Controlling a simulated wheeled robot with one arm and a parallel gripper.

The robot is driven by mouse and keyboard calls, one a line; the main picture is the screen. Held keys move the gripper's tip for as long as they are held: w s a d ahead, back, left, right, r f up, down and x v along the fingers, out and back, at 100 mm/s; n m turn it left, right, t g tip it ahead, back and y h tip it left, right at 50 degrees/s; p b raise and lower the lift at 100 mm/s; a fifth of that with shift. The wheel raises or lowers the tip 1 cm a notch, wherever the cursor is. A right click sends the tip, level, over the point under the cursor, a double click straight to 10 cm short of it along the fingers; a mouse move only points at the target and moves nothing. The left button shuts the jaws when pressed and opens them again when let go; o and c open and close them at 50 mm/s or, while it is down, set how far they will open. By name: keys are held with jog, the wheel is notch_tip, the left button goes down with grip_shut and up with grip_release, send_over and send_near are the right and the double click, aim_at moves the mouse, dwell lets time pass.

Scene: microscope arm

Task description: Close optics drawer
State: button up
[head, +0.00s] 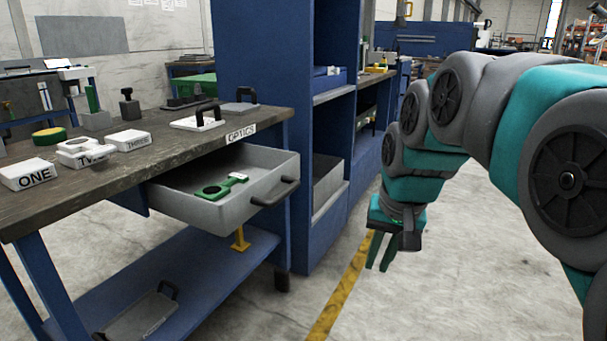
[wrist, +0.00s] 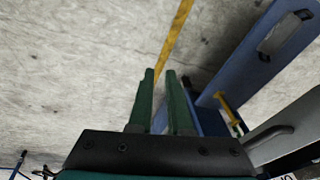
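The optics drawer (head: 228,205) is a grey drawer pulled out from under the workbench, below a label reading OPTICS (head: 241,133). It has a dark handle (head: 275,191) on its front. A grey part of the drawer (wrist: 290,132) shows at the right edge of the wrist view.
The workbench top (head: 100,175) holds white blocks labelled ONE (head: 30,174), TWO and THREE, and several tools. A blue lower shelf (head: 190,285) lies under the drawer. A tall blue cabinet (head: 265,60) stands behind the bench. The floor with a yellow line (head: 340,300) is clear.

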aim_at(298, 168)
jog(key=w+a+r+t+b, duration=0.1)
jog(key=w+a+r, duration=0.2)
jog(key=w, duration=0.3)
jog(key=w+a+r+m+t+y, duration=0.1)
jog(key=w+a+r, duration=0.2)
jog(key=w+r, duration=0.2)
jog(key=w+a+r+t+y+b, duration=0.1)
jog(key=w+a+r, duration=0.3)
jog(key=w, duration=0.4)
jog(key=shift+w+r+m+t+b, duration=0.2)
jog(key=shift+r+m+t+b, duration=0.15)
jog(key=shift+t, duration=0.15)
grip_shut()
jog(key=w+a+f, duration=0.4)
jog(key=f, duration=0.1)
jog(key=w+a+f, duration=0.2)
jog(key=f, duration=0.1)
jog(key=shift+w+a, duration=0.3)
jog(key=shift+a, duration=0.05)
